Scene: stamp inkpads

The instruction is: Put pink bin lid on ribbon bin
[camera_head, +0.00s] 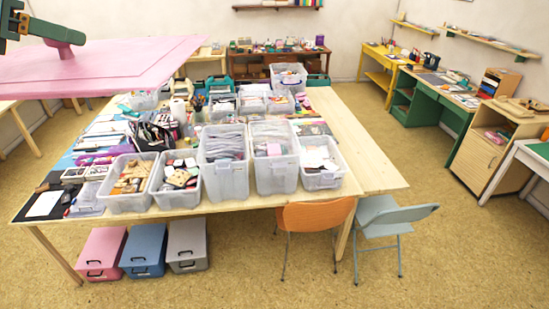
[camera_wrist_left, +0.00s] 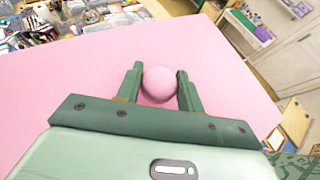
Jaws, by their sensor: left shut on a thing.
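The pink bin lid (camera_head: 110,65) is a large flat pink panel, held up in the near upper left of the head view, slightly tilted. It also fills much of the left wrist view (camera_wrist_left: 80,80). My left gripper (camera_head: 64,42) is above it, and its two green fingers (camera_wrist_left: 160,84) are shut on the lid's round pink knob (camera_wrist_left: 159,84). Several clear plastic bins stand on the big table; two tall ones, one with greyish contents (camera_head: 226,180) and one beside it (camera_head: 275,178), stand at the front. I cannot tell which is the ribbon bin. My right gripper is not in view.
The wooden table (camera_head: 375,170) is crowded, with bare wood at its right end. Pink (camera_head: 102,252), blue (camera_head: 143,250) and grey (camera_head: 187,245) boxes sit beneath it. Orange (camera_head: 315,217) and grey-blue (camera_head: 388,212) chairs stand at its front. Floor to the right is open.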

